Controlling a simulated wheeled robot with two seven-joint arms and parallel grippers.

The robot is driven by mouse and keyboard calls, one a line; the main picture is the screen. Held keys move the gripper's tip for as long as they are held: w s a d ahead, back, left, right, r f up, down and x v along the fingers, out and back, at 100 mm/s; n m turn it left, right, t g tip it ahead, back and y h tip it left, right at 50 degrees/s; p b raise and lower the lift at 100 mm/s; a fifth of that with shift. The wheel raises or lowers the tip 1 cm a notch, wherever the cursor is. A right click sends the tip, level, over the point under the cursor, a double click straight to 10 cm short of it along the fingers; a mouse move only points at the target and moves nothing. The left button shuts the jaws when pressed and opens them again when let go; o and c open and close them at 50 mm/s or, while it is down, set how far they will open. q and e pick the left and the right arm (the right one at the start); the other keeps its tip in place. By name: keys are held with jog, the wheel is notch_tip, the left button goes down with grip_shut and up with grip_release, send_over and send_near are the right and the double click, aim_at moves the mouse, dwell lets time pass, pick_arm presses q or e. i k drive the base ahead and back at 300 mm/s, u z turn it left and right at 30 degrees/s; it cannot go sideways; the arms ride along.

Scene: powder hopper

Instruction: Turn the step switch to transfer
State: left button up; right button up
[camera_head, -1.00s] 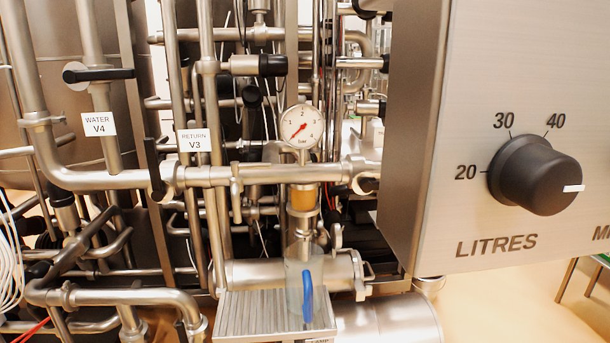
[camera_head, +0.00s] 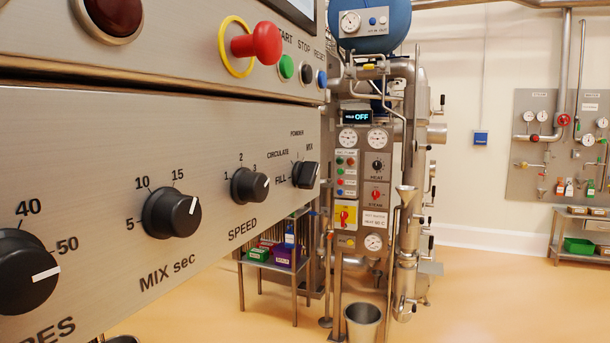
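The step switch (camera_head: 306,174) is a black knob near the right end of the steel control panel (camera_head: 90,125), seen at a steep angle. Labels FILL, CIRCULATE, POWDER and MIX stand around its left and upper sides. No transfer label is readable, and I cannot tell which position the knob points to. Neither of my grippers is in view.
On the same panel are the speed knob (camera_head: 249,186), the mix-seconds knob (camera_head: 172,213), the litres knob (camera_head: 27,272) and a red mushroom button (camera_head: 262,43). A steel bucket (camera_head: 362,321) stands by the machine behind. The floor (camera_head: 480,300) at right is clear.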

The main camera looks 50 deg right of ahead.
aim_at(304, 174)
jog(key=z, duration=1.2)
jog(key=k, duration=0.35)
jog(key=u, duration=0.65)
jog(key=i, duration=0.5)
jog(key=z, duration=0.7)
